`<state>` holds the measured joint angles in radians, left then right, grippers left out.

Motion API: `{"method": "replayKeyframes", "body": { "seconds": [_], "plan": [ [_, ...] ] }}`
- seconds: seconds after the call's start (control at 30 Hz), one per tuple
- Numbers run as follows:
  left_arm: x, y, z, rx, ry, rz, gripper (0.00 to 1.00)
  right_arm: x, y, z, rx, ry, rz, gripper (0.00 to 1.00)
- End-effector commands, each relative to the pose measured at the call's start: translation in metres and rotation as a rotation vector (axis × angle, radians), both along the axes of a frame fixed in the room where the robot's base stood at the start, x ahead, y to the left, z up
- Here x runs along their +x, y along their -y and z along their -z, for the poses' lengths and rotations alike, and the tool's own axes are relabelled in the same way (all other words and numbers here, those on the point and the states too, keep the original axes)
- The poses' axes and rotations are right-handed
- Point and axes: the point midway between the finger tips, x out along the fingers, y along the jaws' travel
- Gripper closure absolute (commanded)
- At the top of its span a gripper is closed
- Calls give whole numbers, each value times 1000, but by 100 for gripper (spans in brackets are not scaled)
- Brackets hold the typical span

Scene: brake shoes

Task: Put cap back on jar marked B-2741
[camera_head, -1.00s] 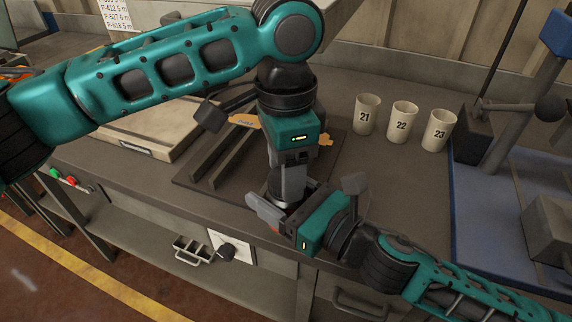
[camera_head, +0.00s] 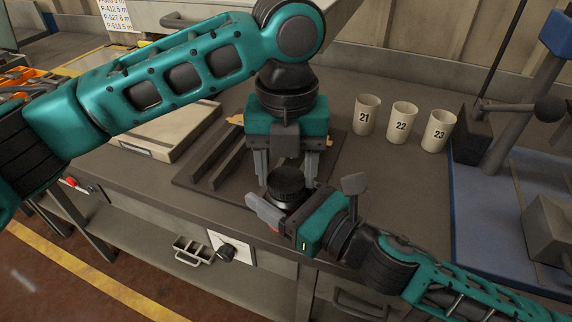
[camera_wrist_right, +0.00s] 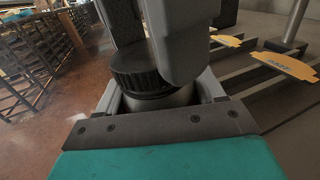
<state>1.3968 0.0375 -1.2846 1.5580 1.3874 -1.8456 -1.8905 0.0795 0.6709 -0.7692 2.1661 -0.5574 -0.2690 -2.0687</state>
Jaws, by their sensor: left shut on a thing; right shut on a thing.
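A ribbed black cap (camera_head: 287,186) sits on top of a jar in the head view; the cap (camera_wrist_right: 135,72) and a strip of the grey jar (camera_wrist_right: 168,100) show in the right wrist view. My left gripper (camera_head: 287,174) points down from above and is shut on the cap, one finger on each side. My right gripper (camera_head: 286,208) is shut around the jar body from the front right, below the cap. The jar's marking is hidden, and I cannot tell whether the cap is fully seated.
Cups 21 (camera_head: 366,116), 22 (camera_head: 402,124) and 23 (camera_head: 438,131) stand at the right rear. A dark rack (camera_head: 212,170) with rails and yellow tags lies behind the grippers. A blue machine base (camera_head: 490,220) is at the right. The bench's front edge is close.

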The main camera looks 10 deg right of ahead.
Motion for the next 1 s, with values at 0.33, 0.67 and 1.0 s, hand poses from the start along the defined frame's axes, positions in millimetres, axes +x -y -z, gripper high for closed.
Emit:
{"method": "replayKeyframes", "body": {
  "seconds": [0.33, 0.67, 1.0],
  "plan": [
    [0, 1, -1, 0, 1, 665, 71, 0, 0, 1, -1, -1, -1, 100],
    [0, 1, 0, 0, 1, 949, 71, 0, 0, 1, -1, -2, -1, 100],
    [0, 1, 0, 0, 1, 948, 34, 0, 0, 1, 0, -1, -1, 100]
  ]
}}
